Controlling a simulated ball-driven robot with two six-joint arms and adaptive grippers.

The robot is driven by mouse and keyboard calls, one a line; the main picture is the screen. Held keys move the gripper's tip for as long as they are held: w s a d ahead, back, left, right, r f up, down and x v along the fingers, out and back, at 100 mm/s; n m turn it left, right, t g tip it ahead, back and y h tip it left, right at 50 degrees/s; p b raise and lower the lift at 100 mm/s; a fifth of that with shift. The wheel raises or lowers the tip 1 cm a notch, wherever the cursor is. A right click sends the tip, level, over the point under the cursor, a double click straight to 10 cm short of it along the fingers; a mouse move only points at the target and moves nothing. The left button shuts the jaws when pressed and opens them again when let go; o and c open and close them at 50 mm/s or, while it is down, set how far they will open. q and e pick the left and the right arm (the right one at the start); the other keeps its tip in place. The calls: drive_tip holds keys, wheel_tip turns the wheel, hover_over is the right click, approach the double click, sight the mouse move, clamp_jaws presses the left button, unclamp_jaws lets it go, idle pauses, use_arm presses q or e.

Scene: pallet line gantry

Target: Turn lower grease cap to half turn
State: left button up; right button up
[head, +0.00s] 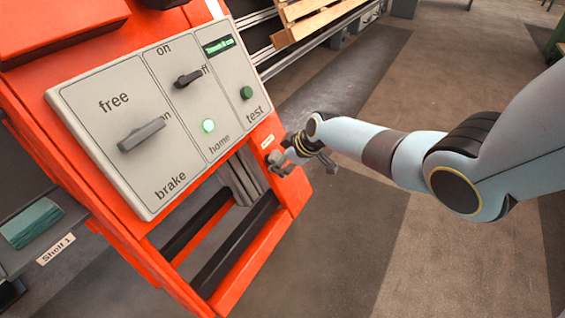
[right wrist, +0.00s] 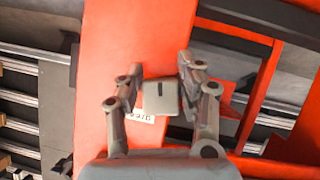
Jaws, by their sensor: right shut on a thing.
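The grease cap (right wrist: 160,98) shows in the right wrist view as a small grey block with a short dark mark near its upper edge. It sits on the orange frame. My right gripper (right wrist: 161,80) is shut on it, with one finger at each side. In the head view my right gripper (head: 281,162) is at the right edge of the orange frame, below the panel, and largely hides the cap. My left gripper is not in view.
A small white label (head: 267,141) is beside the gripper. Open floor lies to the right.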

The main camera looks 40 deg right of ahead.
drive_tip(key=shift+s+f+m, duration=0.15)
drive_tip(key=shift+m, duration=0.35)
drive_tip(key=shift+m+y+b, duration=0.4)
drive_tip(key=shift+m+y, duration=0.1)
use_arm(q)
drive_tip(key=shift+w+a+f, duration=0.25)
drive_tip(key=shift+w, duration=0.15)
use_arm(e)
drive_tip(key=shift+a, duration=0.1)
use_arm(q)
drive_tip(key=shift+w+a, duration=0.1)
use_arm(e)
drive_tip(key=shift+g, duration=0.3)
drive_tip(key=o, duration=1.2)
drive_tip(key=shift+c, duration=0.2)
drive_tip(key=v, duration=1.2)
